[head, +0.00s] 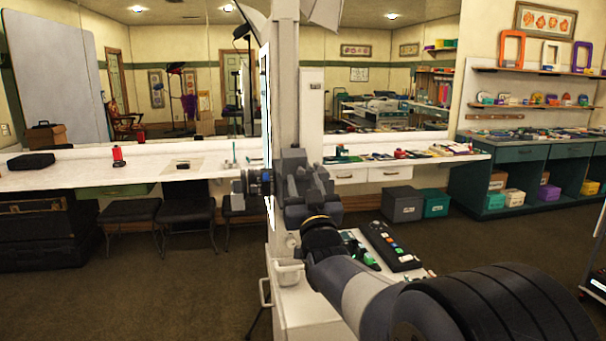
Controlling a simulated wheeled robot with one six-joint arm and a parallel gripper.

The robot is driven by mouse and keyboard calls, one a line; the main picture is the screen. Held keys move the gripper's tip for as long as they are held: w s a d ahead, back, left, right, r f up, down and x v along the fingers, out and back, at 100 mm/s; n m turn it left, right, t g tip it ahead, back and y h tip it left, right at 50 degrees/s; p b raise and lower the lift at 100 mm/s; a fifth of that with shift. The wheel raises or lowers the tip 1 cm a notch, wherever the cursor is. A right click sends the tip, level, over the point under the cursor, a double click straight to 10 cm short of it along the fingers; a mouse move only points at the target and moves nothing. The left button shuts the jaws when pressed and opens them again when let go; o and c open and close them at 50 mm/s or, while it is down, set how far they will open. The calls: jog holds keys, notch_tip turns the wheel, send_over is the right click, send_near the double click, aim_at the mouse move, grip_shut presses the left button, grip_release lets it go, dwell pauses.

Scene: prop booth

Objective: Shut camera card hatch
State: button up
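A dark, ringed, lens-like shape (252,187) shows in the head view beside the white upright of the booth, left of my wrist. It may be the camera, but I cannot be sure. No card hatch can be made out; my arm hides much of this spot. My arm reaches in from the lower right, and its grey end with my gripper (293,170) is in front of the upright. The fingertips cannot be told apart from the dark parts around them. I cannot see whether the gripper touches anything.
A white stand (308,303) with a dark button panel (393,246) is below my wrist. A long white counter (60,177) with stools runs along the mirror wall. Dark green shelving (515,170) stands at the right. The carpet (150,285) at the lower left is clear.

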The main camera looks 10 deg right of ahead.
jog(key=shift+x, duration=1)
grip_shut()
